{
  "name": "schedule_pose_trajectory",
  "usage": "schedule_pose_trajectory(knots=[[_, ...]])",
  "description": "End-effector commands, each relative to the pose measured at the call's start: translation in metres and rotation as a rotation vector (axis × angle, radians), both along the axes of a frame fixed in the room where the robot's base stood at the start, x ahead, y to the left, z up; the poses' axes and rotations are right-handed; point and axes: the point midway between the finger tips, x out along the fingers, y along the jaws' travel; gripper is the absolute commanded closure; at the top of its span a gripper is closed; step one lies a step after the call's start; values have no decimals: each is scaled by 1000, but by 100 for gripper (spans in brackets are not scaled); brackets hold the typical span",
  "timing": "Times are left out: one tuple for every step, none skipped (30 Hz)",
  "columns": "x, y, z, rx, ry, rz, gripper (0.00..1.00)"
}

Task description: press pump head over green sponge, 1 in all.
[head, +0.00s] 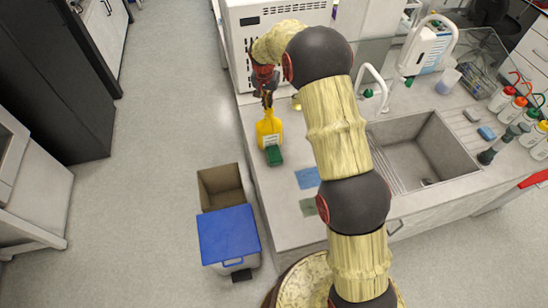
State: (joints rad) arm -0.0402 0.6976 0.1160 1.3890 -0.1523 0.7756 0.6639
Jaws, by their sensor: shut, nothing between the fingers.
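A yellow pump bottle (269,131) with a pale label stands near the left edge of the counter. A dark green sponge (274,156) lies right in front of the bottle's base. My gripper (267,104) is shut and empty, pointing down directly above the bottle. The fingers cover the top of the bottle, so the pump head is hidden. I cannot tell whether the fingertips touch it.
A sink (412,150) with a white tap is at the right. Blue (308,178) and green cloths lie on the counter (290,225). Several wash bottles stand far right. A blue-lidded bin (228,235) and an open cardboard box (220,187) stand on the floor at left.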

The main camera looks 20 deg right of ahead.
Motion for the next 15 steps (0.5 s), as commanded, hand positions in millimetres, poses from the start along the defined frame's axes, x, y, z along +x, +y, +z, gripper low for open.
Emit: schedule_pose_trajectory(knots=[[0, 0, -3, 0, 0, 0, 100], [0, 0, -4, 0, 0, 0, 100], [0, 0, -5, 0, 0, 0, 100], [0, 0, -6, 0, 0, 0, 100], [0, 0, -7, 0, 0, 0, 100], [0, 0, -8, 0, 0, 0, 100], [0, 0, -9, 0, 0, 0, 100], [0, 0, -10, 0, 0, 0, 100], [0, 0, -11, 0, 0, 0, 100], [0, 0, -12, 0, 0, 0, 100], [0, 0, -13, 0, 0, 0, 100], [0, 0, -14, 0, 0, 0, 100], [0, 0, -15, 0, 0, 0, 100], [0, 0, -16, 0, 0, 0, 100], [0, 0, -18, 0, 0, 0, 100]])
